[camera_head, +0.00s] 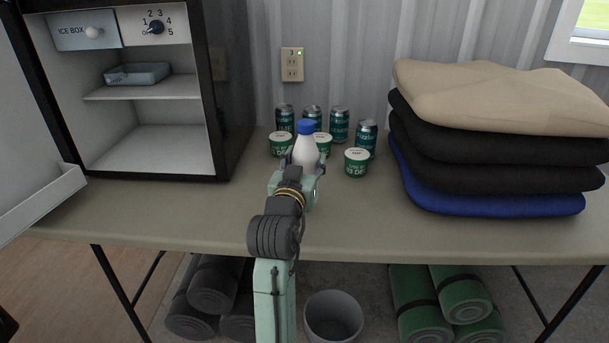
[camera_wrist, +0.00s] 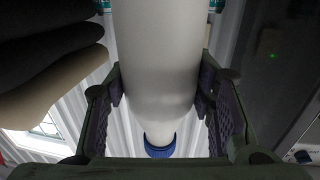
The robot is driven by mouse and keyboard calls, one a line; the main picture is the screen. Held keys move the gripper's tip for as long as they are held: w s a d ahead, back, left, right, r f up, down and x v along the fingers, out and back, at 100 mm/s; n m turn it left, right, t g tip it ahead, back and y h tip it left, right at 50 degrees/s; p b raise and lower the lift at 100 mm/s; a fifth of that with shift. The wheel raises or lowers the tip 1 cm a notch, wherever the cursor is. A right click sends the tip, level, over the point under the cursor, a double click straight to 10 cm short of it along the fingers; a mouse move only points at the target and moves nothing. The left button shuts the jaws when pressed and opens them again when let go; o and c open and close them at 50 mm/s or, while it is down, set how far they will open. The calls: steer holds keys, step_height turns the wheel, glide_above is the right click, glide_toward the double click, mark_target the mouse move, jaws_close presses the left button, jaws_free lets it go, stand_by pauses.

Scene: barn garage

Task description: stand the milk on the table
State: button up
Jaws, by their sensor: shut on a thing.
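The milk is a white bottle with a blue cap (camera_head: 306,147), upright among the cups and cans over the table (camera_head: 190,215). My gripper (camera_head: 304,166) is shut on the milk from the near side. In the wrist view, the milk (camera_wrist: 158,60) runs between the two finger pads of my gripper (camera_wrist: 160,88), with its blue cap at the bottom of the picture. My gripper hides the bottle's lower part in the head view, so I cannot tell whether its base touches the tabletop.
Green-and-white cups (camera_head: 357,162) stand close around the milk, with several teal cans (camera_head: 339,124) behind. Folded cloths (camera_head: 490,135) are stacked at right. An open fridge (camera_head: 150,150) stands at left. The front of the table is clear. A bin (camera_head: 333,318) sits below.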

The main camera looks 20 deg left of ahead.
mark_target(305, 171)
steer(key=shift+w+a, duration=0.3)
steer(key=shift+w, duration=0.35)
step_height(305, 171, down, 4)
steer(key=b, duration=0.3)
steer(key=shift+r, duration=0.25)
steer(key=o, duration=1.5)
